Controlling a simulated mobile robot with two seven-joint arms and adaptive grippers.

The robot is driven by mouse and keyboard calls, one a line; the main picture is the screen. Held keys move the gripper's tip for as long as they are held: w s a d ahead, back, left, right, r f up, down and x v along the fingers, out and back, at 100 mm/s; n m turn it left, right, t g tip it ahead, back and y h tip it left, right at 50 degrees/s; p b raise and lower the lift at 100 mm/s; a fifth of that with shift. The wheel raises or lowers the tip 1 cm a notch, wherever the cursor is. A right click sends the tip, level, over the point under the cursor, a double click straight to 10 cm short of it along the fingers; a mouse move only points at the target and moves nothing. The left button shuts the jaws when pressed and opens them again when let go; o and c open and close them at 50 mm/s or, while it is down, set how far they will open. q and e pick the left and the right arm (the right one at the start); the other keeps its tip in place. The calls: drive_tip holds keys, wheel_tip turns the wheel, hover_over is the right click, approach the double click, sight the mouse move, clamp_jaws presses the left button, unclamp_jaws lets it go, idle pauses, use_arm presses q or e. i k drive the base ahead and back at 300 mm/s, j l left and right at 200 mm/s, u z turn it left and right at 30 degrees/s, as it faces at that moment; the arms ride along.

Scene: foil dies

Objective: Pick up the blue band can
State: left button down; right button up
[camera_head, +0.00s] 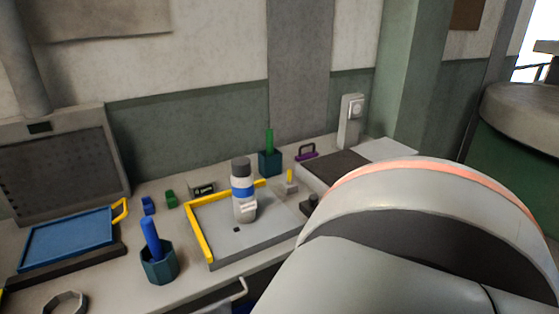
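The blue band can (243,207) stands upright on a grey tray (223,243). It has a pale body, a blue band around its middle and a dark grey top. A small pale piece sits at its lower front. One of my arm links fills the lower right of the view. Neither of my grippers is in view, and nothing of mine touches the can.
Yellow rails (200,238) edge the tray's left and back sides. A teal cup (158,268) with a blue stick stands at front left, and a teal holder (270,162) with a green stick behind the can. A blue panel (67,239) lies at left.

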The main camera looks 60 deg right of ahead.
sight(245, 203)
drive_tip(key=z, duration=1.7)
drive_tip(key=l+u, duration=0.1)
drive_tip(key=l, duration=0.6)
